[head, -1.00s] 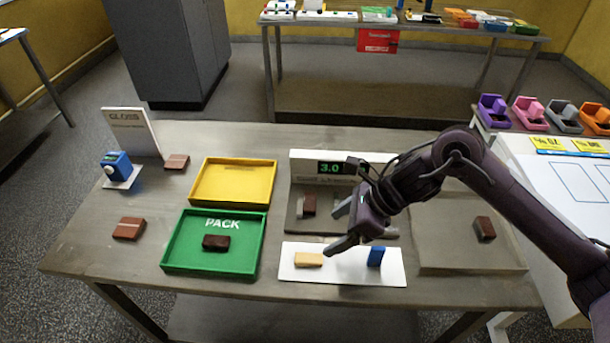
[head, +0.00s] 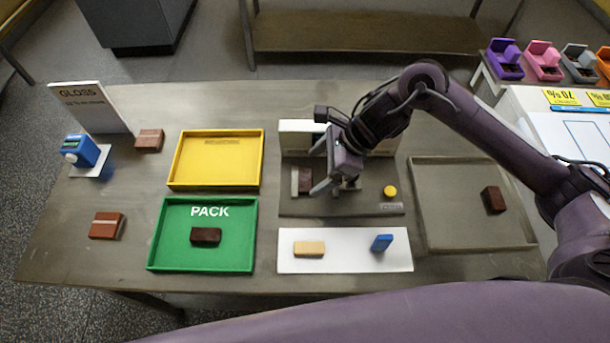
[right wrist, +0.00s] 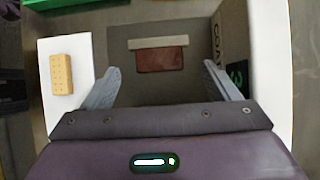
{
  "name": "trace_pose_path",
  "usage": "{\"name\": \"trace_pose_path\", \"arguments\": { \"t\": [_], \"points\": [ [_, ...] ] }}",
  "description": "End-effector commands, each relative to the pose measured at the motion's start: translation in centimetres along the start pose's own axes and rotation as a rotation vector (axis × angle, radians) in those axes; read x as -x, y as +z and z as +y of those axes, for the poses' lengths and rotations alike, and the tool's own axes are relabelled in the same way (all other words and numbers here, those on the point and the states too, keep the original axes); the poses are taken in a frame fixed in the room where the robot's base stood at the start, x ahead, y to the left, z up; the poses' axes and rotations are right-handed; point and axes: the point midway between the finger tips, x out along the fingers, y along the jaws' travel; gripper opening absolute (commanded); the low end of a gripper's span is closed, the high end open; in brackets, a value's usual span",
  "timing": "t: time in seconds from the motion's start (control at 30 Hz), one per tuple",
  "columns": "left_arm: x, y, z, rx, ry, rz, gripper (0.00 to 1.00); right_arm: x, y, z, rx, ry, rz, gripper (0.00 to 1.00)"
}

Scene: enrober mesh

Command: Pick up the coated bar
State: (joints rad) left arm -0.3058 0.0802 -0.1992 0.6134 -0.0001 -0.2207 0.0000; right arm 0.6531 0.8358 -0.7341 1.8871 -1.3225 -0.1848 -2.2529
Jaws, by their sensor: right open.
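A dark brown bar (head: 305,180) lies on the grey coating station (head: 350,208), against a pale strip. In the right wrist view the bar (right wrist: 160,60) lies ahead, between the lines of my fingers, with the pale strip (right wrist: 158,42) along its far side. My right gripper (head: 319,168) is open and empty over the station, just right of the bar; its fingers also show in the right wrist view (right wrist: 160,68), apart from the bar. The arm hides part of the station and its display. My left gripper is not in view.
A green PACK tray (head: 160,255) holds a dark bar (head: 206,236); the yellow tray (head: 217,155) is empty. A white mat (head: 345,262) holds a tan bar (head: 309,248) and a blue block (head: 381,243). A grey tray (head: 450,215) holds another dark bar (head: 493,199).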

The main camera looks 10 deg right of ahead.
Motion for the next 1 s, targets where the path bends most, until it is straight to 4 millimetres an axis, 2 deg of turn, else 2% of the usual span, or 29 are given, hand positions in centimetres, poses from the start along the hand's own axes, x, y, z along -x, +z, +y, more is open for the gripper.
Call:
{"name": "trace_pose_path", "arguments": {
  "t": [0.07, 0.23, 0.5, 0.8, 1.0],
  "points": [
    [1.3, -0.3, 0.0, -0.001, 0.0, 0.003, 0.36, -1.0, -0.1, 0.4, -0.006, 0.008, 0.001, 0.82],
    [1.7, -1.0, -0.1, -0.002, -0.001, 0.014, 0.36, -3.2, -0.2, 0.3, -0.002, 0.002, 0.0, 0.82],
    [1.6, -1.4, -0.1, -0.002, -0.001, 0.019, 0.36, -3.6, -0.4, 0.2, 0.0, 0.001, 0.001, 0.82],
    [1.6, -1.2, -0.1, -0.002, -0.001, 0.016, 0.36, -3.5, -0.3, 0.2, 0.0, 0.0, 0.0, 0.43],
    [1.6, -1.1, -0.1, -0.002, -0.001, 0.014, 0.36, -3.5, -0.3, 0.2, 0.0, 0.0, 0.0, 0.43]
  ]
}}
